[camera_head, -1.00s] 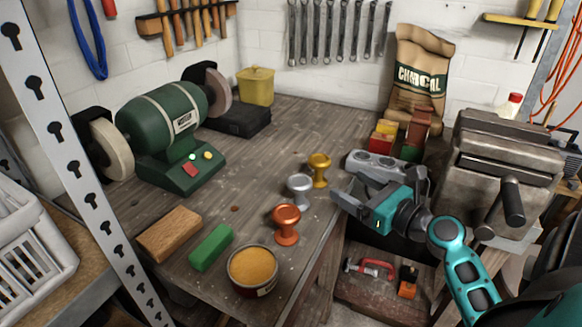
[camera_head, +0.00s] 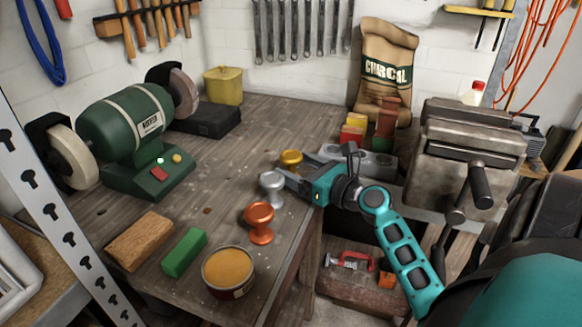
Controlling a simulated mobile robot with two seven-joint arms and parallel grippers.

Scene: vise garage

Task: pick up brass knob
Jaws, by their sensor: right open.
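The brass knob (camera_head: 290,157) stands upright on the wooden workbench (camera_head: 225,160), at the back of a row of three knobs. The silver knob (camera_head: 271,187) stands just in front of it and the copper knob (camera_head: 259,222) nearest. My right gripper (camera_head: 301,166) is open, reaching in from the right over the bench edge. Its fingers are close to the brass knob and partly cover its lower part. I cannot tell whether they touch it. No knob is held. My left gripper is not in view.
A green bench grinder (camera_head: 125,130) stands at the left. A wood block (camera_head: 140,240), a green bar (camera_head: 184,252) and an open tin (camera_head: 228,270) lie in front. A grey block with holes (camera_head: 375,162) and a vise (camera_head: 460,150) stand to the right.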

